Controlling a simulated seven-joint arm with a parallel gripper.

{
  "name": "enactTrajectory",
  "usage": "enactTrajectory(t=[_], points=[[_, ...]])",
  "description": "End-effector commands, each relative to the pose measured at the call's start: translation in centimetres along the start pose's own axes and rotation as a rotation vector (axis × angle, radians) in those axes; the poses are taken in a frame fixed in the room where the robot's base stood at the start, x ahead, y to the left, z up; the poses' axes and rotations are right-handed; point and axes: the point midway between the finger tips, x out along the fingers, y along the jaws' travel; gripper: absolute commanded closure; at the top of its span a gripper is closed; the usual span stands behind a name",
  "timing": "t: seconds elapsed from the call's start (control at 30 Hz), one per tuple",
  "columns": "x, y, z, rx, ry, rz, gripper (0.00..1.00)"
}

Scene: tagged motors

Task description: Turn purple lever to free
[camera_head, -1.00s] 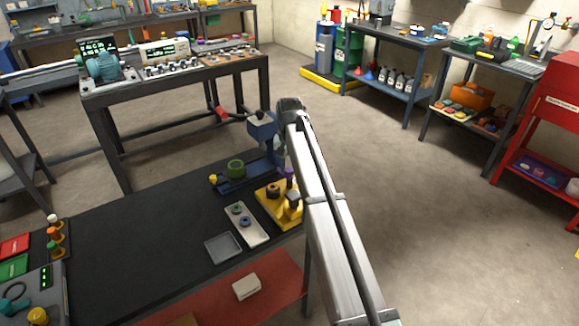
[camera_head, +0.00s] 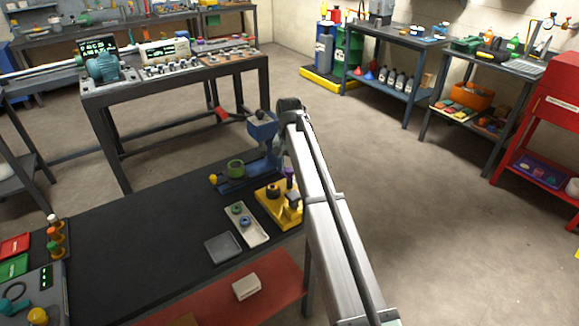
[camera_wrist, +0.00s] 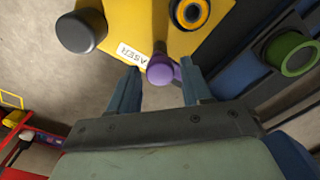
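The purple lever (camera_wrist: 161,72) has a rounded end and sits at the edge of the yellow fixture (camera_wrist: 130,22), beside a white label partly reading "ASER". In the head view the purple lever (camera_head: 290,171) shows small beside the arm, on the yellow fixture (camera_head: 270,208). My gripper (camera_wrist: 159,66) is open, with one finger on each side of the lever. A gap shows between the lever and the left finger. The lever's other end reaches toward the right finger, and I cannot tell whether they touch. My arm hides part of the fixture in the head view.
A dark round knob (camera_wrist: 82,31) and a yellow-rimmed ring (camera_wrist: 188,12) stand on the fixture near my fingers. A pale tray (camera_head: 246,233) and a grey tray (camera_head: 223,247) lie in front. The black bench's middle is clear.

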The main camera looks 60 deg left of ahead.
Motion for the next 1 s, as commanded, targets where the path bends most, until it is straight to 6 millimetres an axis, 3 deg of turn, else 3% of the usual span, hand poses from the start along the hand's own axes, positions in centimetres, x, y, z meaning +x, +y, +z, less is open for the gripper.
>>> enactTrajectory(t=[0.1, 0.47, 1.0], points=[[0.0, 0.0, 0.0, -0.001, 0.000, 0.000, 0.41], [-0.7, 0.0, 0.0, -0.001, 0.001, 0.000, 0.41], [-10.2, -0.1, -0.1, -0.001, 0.002, -0.001, 0.41]])
